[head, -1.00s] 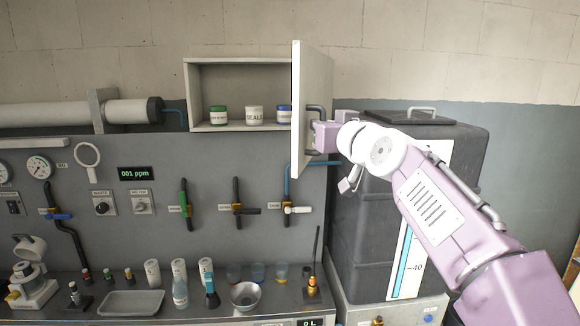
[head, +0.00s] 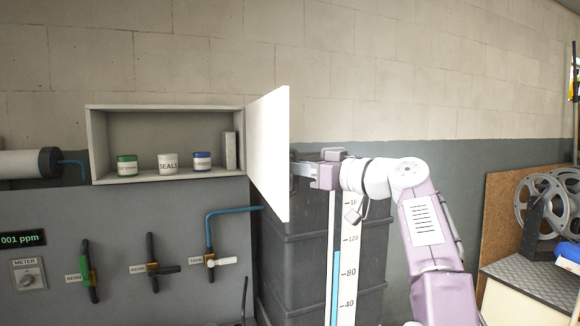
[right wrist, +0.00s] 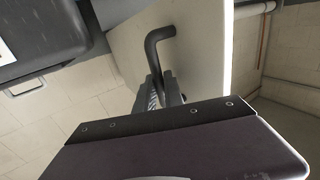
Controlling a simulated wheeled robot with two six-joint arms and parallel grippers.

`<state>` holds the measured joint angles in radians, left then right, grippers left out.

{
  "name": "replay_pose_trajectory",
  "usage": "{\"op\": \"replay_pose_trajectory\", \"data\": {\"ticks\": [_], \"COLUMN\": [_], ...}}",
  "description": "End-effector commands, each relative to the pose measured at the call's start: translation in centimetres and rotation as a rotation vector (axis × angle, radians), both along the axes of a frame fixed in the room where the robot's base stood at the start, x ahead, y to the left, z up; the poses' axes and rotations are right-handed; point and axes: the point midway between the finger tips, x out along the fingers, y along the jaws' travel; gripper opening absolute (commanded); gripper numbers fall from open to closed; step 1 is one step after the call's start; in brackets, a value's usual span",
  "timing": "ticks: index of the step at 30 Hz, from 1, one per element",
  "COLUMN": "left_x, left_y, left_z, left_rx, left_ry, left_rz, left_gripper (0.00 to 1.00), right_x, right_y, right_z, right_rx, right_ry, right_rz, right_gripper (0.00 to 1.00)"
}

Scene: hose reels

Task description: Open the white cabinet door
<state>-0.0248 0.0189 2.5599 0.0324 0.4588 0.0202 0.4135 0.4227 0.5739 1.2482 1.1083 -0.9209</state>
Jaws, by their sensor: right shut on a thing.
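The white cabinet door (head: 268,145) stands wide open, swung out from the right side of the wall cabinet (head: 97,148). In the right wrist view the door (right wrist: 196,50) shows its outer face with a dark bent handle (right wrist: 158,42). My right gripper (right wrist: 165,92) is shut on this handle. In the head view my right gripper (head: 304,169) is just right of the door's free edge, and the door hides the handle. My left gripper is not in view.
Several jars, among them a white one (head: 168,163), stand inside the cabinet. A dark tank (head: 290,260) with a level scale (head: 346,250) stands below and behind my right gripper. A blue pipe (head: 232,211) runs below the cabinet. Film-like reels (head: 541,200) are at far right.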

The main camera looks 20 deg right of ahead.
Motion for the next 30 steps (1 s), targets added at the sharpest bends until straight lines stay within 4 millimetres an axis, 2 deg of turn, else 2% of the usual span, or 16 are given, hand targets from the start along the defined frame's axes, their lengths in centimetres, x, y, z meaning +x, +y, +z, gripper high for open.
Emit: {"op": "replay_pose_trajectory", "data": {"ticks": [1, 8, 9, 21, 23, 30], "left_x": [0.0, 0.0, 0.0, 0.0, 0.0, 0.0], "left_y": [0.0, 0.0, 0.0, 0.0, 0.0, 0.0], "left_z": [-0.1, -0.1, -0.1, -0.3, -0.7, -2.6], "left_rx": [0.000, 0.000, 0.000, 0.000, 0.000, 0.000], "left_ry": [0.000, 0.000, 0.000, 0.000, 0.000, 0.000], "left_rz": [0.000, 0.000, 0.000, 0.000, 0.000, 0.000], "left_gripper": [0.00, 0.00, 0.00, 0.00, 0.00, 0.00], "right_x": [0.2, 0.2, 0.2, -0.1, -0.7, -5.0], "right_y": [-0.1, 0.0, 0.0, -0.1, -0.6, -3.8], "right_z": [-0.6, -0.7, -0.7, -0.4, -0.5, -0.7], "right_rx": [-0.005, -0.007, -0.006, -0.004, -0.003, -0.005], "right_ry": [0.013, 0.015, 0.015, 0.006, 0.005, 0.005], "right_rz": [0.002, 0.002, 0.002, 0.000, -0.002, -0.006], "right_gripper": [0.00, 0.00, 0.21, 0.22, 0.22, 0.22]}}
